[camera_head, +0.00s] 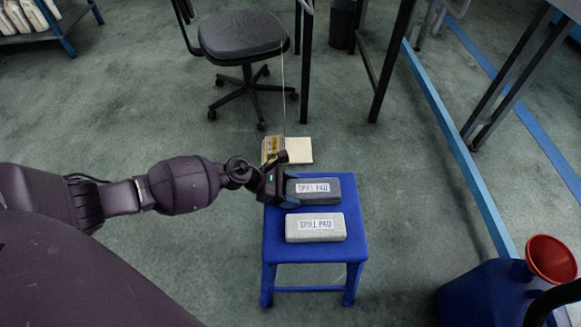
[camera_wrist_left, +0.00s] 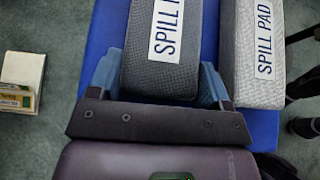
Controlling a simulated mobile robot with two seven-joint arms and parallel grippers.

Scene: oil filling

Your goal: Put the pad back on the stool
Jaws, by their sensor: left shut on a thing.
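The blue stool (camera_head: 275,240) stands on the carpet at the centre of the head view. A dark grey spill pad (camera_head: 325,198) is at the far part of its seat, label up. It also shows in the left wrist view (camera_wrist_left: 150,80). My left gripper (camera_head: 286,186) comes from the left and is shut on this dark pad, a finger on each side. I cannot tell whether the pad touches the seat or hovers just above. A light grey spill pad (camera_head: 315,235) lies on the near part of the seat, beside the dark one. My right gripper is not in view.
A small open box or booklet (camera_head: 298,150) is on the floor behind the stool. A black swivel chair (camera_head: 242,36) stands further back. A blue container (camera_head: 485,300) with a red funnel (camera_head: 551,259) is at the lower right. Carpet left of the stool is free.

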